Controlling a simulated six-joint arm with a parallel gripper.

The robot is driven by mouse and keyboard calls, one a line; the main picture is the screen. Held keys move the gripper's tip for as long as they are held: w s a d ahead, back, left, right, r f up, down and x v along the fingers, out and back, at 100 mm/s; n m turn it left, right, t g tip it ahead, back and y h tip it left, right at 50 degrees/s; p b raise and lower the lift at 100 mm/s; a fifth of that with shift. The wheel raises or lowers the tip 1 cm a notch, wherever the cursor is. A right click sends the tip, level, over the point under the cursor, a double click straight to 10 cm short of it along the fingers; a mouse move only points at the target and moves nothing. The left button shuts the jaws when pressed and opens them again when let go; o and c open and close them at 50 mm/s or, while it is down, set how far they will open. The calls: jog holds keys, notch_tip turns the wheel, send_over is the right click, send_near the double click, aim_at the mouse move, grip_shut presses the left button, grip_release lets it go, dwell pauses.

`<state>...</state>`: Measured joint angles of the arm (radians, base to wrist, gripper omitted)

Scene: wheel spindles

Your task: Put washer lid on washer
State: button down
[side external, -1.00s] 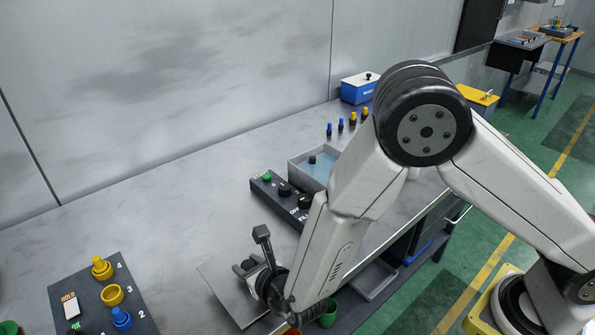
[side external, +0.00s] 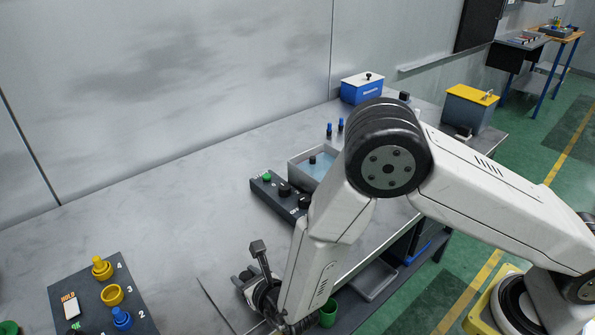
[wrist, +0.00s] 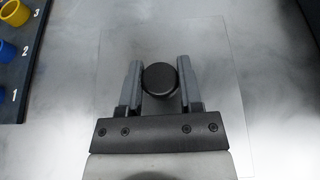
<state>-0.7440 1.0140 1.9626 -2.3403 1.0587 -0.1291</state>
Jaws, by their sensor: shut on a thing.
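The washer lid (wrist: 215,65) is a clear square plate with a round black knob (wrist: 160,78), seen from above in the wrist view. My gripper (wrist: 160,80) is shut on the knob, one grey finger on each side. In the side view my gripper (side external: 240,281) is at the table's near edge, and only a thin edge of the plate shows to its left. The washer appears to be the grey open basin (side external: 294,169) with blue inside and a small black knob in it. It stands farther back, beyond my gripper, partly hidden by my arm.
A dark control box (side external: 268,192) with a green button and black knobs stands before the basin. A numbered panel (side external: 88,283) with yellow and blue parts lies at left. Blue pegs (side external: 329,130), a blue box (side external: 361,89) and a yellow-lidded box (side external: 470,108) stand behind. The middle table is clear.

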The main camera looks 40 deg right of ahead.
dwell(0.3)
jog(key=shift+c, duration=1.3)
grip_release()
jog(key=shift+f, duration=0.1)
jog(key=shift+v, duration=0.85)
jog(key=v, duration=1)
jog(key=shift+s, duration=0.15)
jog(key=shift+d, duration=0.1)
